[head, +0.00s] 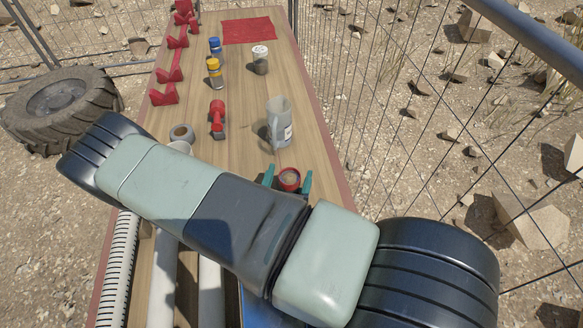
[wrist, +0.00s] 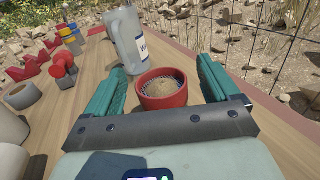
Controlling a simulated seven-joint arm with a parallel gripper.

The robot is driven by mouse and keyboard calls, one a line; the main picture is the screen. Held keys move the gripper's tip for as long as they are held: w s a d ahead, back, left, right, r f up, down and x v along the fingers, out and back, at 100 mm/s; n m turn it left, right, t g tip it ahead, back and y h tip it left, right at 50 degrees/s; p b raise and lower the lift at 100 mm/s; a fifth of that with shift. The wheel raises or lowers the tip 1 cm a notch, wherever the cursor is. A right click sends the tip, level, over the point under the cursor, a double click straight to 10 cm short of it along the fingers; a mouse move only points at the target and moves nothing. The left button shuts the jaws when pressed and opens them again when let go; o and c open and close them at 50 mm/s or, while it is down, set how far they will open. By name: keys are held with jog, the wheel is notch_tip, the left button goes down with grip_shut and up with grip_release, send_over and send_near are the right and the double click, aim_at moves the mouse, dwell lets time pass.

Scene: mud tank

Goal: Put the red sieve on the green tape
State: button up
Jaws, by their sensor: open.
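The red sieve (wrist: 163,102) is a round red cup with a mesh and tan material inside. It stands upright on the wooden table and also shows in the head view (head: 289,187). My gripper (wrist: 160,74) is open, with one teal finger on each side of the sieve; I cannot tell whether either finger touches it. I make out no clearly green tape. A greyish roll (head: 182,133) lies on the table to the left of the sieve, and it also shows in the wrist view (wrist: 21,94). My arm hides part of the table.
A clear jug (head: 279,124) stands just behind the sieve. A red-headed tool (head: 217,116), blue and yellow-capped bottles (head: 215,68), a white-lidded jar (head: 260,60) and a red mat (head: 249,31) stand farther back. Red holders line the left edge. A wire fence (head: 400,110) runs along the right.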

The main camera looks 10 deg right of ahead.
aim_at(287, 184)
jog(key=shift+v, duration=1.15)
jog(key=r, duration=0.6)
jog(key=shift+w+d+r, duration=0.1)
jog(key=shift+w, duration=0.1)
jog(key=shift+d+r+h, duration=0.1)
jog(key=shift+r+h, duration=0.2)
jog(key=shift+r, duration=0.3)
jog(key=d+r+m+g+h, duration=0.6)
jog(key=r+m+g+h, duration=0.15)
jog(key=r+m, duration=0.3)
jog(key=s+d+r+m+g+y, duration=0.55)
jog(key=s+r+m+g, duration=0.45)
jog(key=m, duration=0.5)
jog(key=s+a+r+m+t+y, duration=0.3)
jog(key=a+r+m+t+y, duration=0.2)
jog(key=r+y, duration=0.4)
jog(key=shift+s+a+r+m+t, duration=0.2)
jog(key=shift+a+r+m+t, duration=0.15)
jog(key=shift+a+r+t, duration=0.55)
